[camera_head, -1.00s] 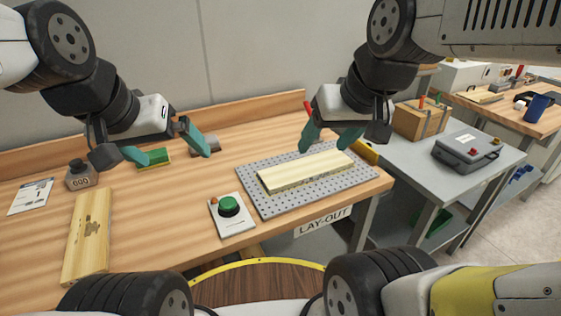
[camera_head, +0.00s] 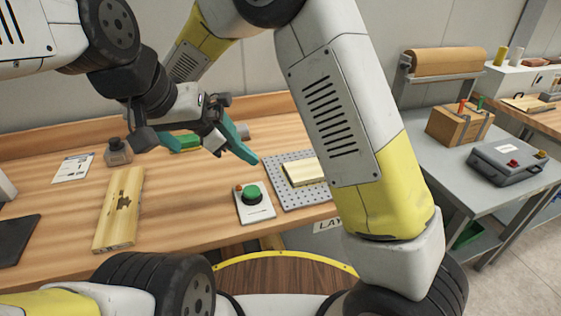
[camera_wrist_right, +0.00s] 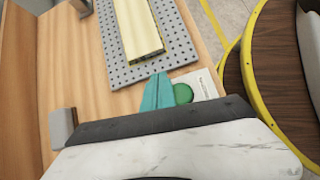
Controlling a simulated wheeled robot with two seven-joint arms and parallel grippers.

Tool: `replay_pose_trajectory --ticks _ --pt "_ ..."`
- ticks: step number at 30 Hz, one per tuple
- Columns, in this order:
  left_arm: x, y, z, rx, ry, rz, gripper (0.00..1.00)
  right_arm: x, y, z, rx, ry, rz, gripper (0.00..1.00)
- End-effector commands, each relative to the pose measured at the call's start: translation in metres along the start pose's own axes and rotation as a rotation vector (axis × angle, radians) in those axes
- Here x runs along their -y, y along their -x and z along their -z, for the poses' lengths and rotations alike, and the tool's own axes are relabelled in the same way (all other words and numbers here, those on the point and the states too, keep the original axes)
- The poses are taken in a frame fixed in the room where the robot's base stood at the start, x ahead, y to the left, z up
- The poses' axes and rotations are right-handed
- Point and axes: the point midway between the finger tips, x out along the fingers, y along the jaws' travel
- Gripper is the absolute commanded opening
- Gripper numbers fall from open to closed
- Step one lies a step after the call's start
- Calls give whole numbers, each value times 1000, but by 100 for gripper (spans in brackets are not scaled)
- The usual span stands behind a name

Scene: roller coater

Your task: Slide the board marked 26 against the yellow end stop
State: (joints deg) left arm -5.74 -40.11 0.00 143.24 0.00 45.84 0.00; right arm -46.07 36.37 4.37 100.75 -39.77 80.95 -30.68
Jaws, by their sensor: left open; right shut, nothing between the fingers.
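A pale wooden board (camera_head: 303,172) lies on the grey perforated plate (camera_head: 288,196). My right forearm hides its right part. The board also shows in the right wrist view (camera_wrist_right: 137,28). No number is readable on it. My right gripper (camera_head: 254,159) is shut and empty, just left of the plate. In the right wrist view its teal fingers (camera_wrist_right: 158,92) are together, apart from the board. The yellow end stop is hidden behind my right arm.
A second, darker-marked board (camera_head: 120,208) lies at the left. A side table (camera_head: 425,160) is right.

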Motion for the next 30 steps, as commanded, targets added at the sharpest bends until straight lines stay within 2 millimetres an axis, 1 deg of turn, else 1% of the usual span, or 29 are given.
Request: replay_pose_trajectory --ticks 1,3,6,8,11,14,24,27,30 --pt "0 0 0 0 0 0 100 -1 0 14 33 47 -12 0" --pt "0 0 0 0 0 0 100 -3 0 25 64 87 -26 0" --pt "0 0 0 0 0 0 100 -4 0 32 88 117 -36 0" --pt "0 0 0 0 0 0 100 -5 -2 33 93 122 -38 0" --pt "0 0 0 0 0 0 100 -5 -13 32 94 122 -36 0" --pt "0 0 0 0 0 0 100 -5 -30 30 93 121 -33 0" --pt "0 0 0 0 0 0 100 -8 -102 24 92 121 -33 0" --pt "0 0 0 0 0 0 100 -10 -111 10 89 117 -35 0" --pt "0 0 0 0 0 0 100 -11 -118 2 91 118 -35 0"
